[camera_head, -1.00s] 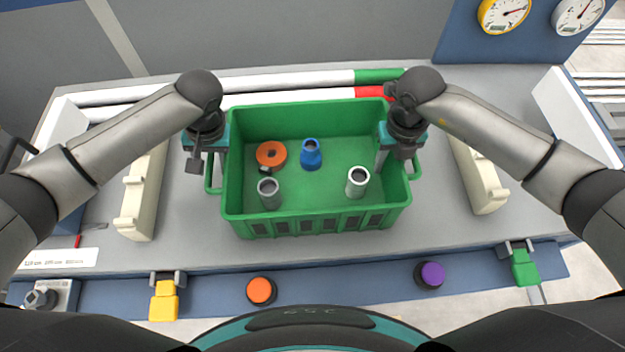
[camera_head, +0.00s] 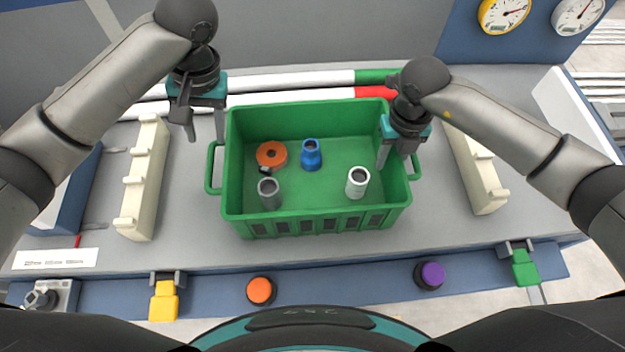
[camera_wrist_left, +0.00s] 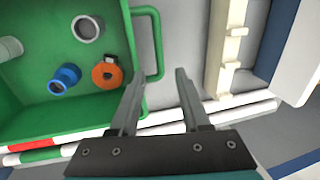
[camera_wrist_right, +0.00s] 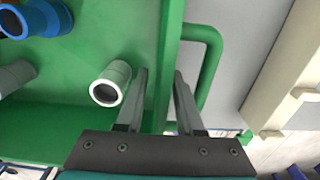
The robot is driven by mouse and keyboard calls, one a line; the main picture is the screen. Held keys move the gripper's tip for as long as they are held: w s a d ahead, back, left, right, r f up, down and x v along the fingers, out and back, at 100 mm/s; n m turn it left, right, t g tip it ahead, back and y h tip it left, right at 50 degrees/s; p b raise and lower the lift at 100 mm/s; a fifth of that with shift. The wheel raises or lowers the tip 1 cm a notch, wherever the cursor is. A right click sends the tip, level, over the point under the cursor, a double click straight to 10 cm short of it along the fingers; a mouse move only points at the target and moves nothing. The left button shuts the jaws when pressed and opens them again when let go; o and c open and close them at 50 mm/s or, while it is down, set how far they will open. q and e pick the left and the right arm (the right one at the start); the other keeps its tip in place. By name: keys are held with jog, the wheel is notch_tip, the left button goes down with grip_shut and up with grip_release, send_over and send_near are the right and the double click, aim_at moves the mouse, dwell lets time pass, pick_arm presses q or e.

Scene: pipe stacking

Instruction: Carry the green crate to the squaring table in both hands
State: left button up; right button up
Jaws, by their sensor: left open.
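The green crate (camera_head: 318,228) sits upright on the grey table, with a loop handle on each short side. It holds an orange ring (camera_head: 271,154), a blue fitting (camera_head: 311,155), a grey pipe piece (camera_head: 269,193) and a whitish pipe piece (camera_head: 357,183). My left gripper (camera_head: 206,137) is open and empty, beyond the crate's back left corner; its fingers are apart from the left handle (camera_wrist_left: 157,45) in the left wrist view. My right gripper (camera_head: 396,160) is at the crate's right wall, its fingers (camera_wrist_right: 160,74) on either side of the rim; whether they clamp it is unclear.
Cream racks stand left (camera_head: 143,185) and right (camera_head: 474,170) of the crate. Long white pipes (camera_head: 290,80) with green and red ends lie behind it. Orange (camera_head: 261,290) and purple (camera_head: 430,274) knobs are on the front edge.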

notch_tip(320, 180, up, 10)
jog(key=shift+r, duration=0.15)
dwell(0.7)
